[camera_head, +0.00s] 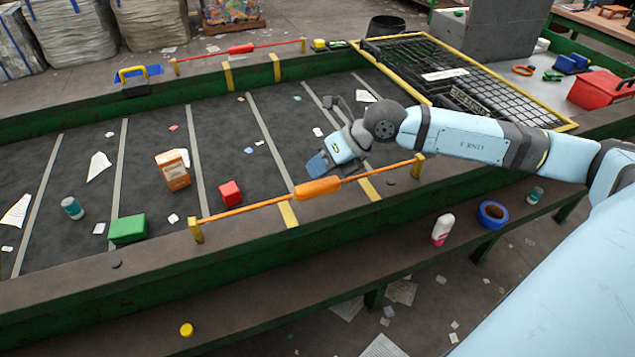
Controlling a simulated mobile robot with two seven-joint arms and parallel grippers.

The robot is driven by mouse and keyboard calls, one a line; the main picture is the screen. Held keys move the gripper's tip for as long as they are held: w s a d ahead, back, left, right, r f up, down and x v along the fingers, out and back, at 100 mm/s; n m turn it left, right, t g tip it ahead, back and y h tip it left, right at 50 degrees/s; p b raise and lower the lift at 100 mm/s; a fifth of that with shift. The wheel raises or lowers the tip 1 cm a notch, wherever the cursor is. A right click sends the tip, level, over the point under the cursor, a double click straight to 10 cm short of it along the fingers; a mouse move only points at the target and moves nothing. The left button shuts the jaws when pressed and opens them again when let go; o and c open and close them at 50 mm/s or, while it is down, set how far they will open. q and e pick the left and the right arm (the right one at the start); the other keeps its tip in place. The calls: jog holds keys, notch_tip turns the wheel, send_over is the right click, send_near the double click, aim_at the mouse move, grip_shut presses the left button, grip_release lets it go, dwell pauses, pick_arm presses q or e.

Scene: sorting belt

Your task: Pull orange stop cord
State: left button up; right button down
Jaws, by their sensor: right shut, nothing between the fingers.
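The orange stop cord (250,208) runs along the near edge of the belt between two yellow posts, with a thick orange handle (318,188) in its middle. My right gripper (317,165) hangs over the belt just behind and above the handle. It is shut and empty. It looks apart from the cord, though the exact gap is hard to judge. My right arm reaches in from the right, above the right part of the cord. My left gripper is out of view.
The belt (260,110) carries an orange-white carton (173,170), a red cube (230,193), a green block (127,229) and scraps. A second cord with a red handle (240,48) spans the far edge. A yellow-framed grate (450,75) lies right. A blue tape roll (493,214) sits on the near ledge.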

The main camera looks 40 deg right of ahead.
aim_at(317, 182)
dwell(0.7)
jog(key=shift+f+b, duration=1.8)
jog(key=shift+f, duration=0.3)
dwell(1.2)
jog(key=shift+r, duration=0.15)
jog(key=shift+r+p, duration=1.05)
jog(key=shift+r, duration=0.85)
jog(key=shift+r+p, duration=1.25)
jog(key=shift+r, duration=1.25)
